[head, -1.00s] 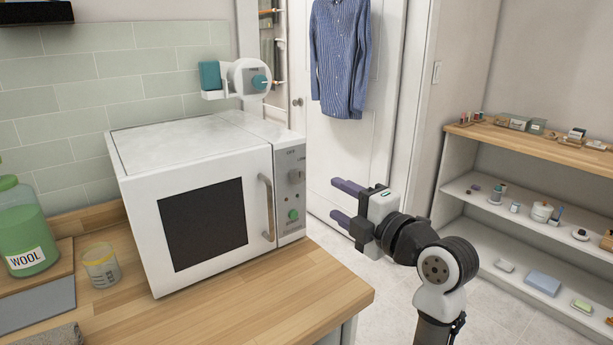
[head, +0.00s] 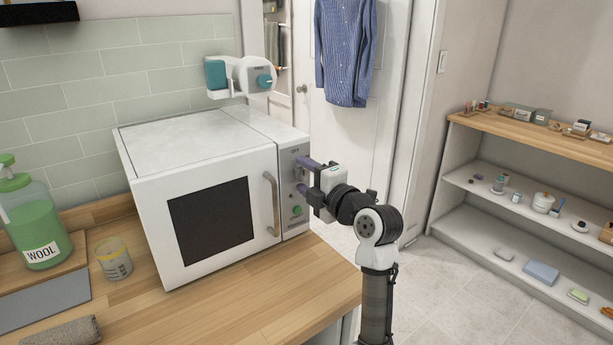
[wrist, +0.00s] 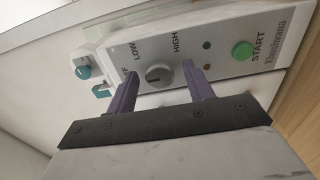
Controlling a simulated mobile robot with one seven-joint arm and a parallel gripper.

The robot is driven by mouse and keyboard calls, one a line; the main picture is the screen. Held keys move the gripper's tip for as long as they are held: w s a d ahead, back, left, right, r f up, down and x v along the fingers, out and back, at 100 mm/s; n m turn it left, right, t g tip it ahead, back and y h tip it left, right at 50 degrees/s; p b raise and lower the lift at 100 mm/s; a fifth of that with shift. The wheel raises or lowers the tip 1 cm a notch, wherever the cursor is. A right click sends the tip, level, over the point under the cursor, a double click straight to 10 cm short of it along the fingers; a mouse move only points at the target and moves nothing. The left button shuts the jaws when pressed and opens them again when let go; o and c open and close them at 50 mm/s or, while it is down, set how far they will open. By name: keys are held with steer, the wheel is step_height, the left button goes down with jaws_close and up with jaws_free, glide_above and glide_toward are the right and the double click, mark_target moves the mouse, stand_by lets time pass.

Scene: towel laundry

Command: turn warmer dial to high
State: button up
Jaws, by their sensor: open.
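The white towel warmer (head: 200,145) stands on the wooden counter with its door shut. Its control panel is on the right side of its front. In the wrist view the grey dial (wrist: 158,75) sits on the panel near the marks OFF, LOW and HIGH, and a green START button (wrist: 242,51) is beside it. My gripper (wrist: 158,84) is open, with one purple finger on each side of the dial. I cannot tell whether the fingers touch it. In the head view my gripper (head: 303,174) is at the panel and hides most of the dial.
A white and teal device (head: 240,76) is on the wall above the warmer. A green WOOL bottle (head: 40,225) and a small cup (head: 114,259) stand on the counter to the left. A shelf (head: 540,135) with small items is at the right.

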steer(key=c, duration=1)
steer(key=shift+o, duration=0.2)
